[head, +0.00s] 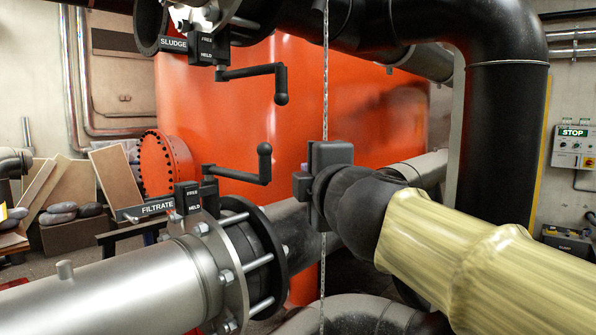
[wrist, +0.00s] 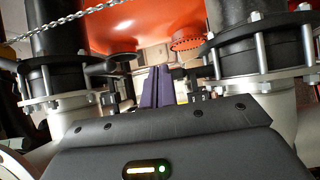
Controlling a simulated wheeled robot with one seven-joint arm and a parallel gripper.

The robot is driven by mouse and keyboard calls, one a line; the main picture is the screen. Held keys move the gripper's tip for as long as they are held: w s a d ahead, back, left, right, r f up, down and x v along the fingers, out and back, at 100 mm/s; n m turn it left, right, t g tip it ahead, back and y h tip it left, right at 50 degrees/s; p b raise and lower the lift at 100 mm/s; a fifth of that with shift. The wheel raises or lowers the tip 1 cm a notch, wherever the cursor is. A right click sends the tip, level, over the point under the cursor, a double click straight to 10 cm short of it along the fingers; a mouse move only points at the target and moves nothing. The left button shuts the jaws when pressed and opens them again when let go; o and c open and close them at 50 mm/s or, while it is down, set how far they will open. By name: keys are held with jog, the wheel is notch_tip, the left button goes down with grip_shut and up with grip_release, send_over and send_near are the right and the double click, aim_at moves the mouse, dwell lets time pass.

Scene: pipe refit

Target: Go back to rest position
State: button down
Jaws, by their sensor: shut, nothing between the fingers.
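My gripper (head: 302,185) is in the middle of the head view, at the end of my yellow-sleeved arm that reaches in from the lower right. It is clear of the FILTRATE crank handle (head: 262,165), to the right of it in the picture. In the wrist view my gripper's purple fingers (wrist: 158,80) are together with nothing between them. The fingertips are mostly hidden in the head view. The FILTRATE label (head: 158,207) sits by a flanged grey pipe (head: 110,285). The SLUDGE crank handle (head: 265,72) is above, beside its label (head: 173,43).
A hanging chain (head: 325,80) passes close to my gripper in the head view. A large orange tank (head: 220,110) stands behind. A thick black pipe (head: 500,140) bends down at the right. A STOP control box (head: 574,146) is on the right wall.

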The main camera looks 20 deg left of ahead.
jog(key=w+d+f+m+g+h, duration=0.15)
jog(key=d+f+m, duration=0.3)
jog(key=f, duration=0.45)
jog(key=w+d+f+m+g+h, duration=0.1)
jog(key=d+f+m+h, duration=0.2)
jog(key=d+f, duration=0.35)
jog(key=w+d+f+m+g+h, duration=0.2)
jog(key=d+f+m+h, duration=0.15)
jog(key=f, duration=0.65)
jog(key=s+d+f+m+g, duration=0.3)
jog(key=s+d+f+m, duration=0.15)
jog(key=f, duration=0.35)
jog(key=s+d+f+m+g+h, duration=0.1)
jog(key=s+d+f+m+g, duration=0.1)
jog(key=s+d+f+m, duration=0.35)
jog(key=s+d+f+m+g, duration=0.3)
jog(key=s+f, duration=0.3)
jog(key=f, duration=0.4)
notch_tip(320, 180, up, 18)
jog(key=p, duration=1.7)
jog(key=shift+s+p, duration=0.3)
jog(key=shift+p, duration=0.1)
jog(key=shift+f, duration=0.15)
jog(key=shift+d, duration=0.1)
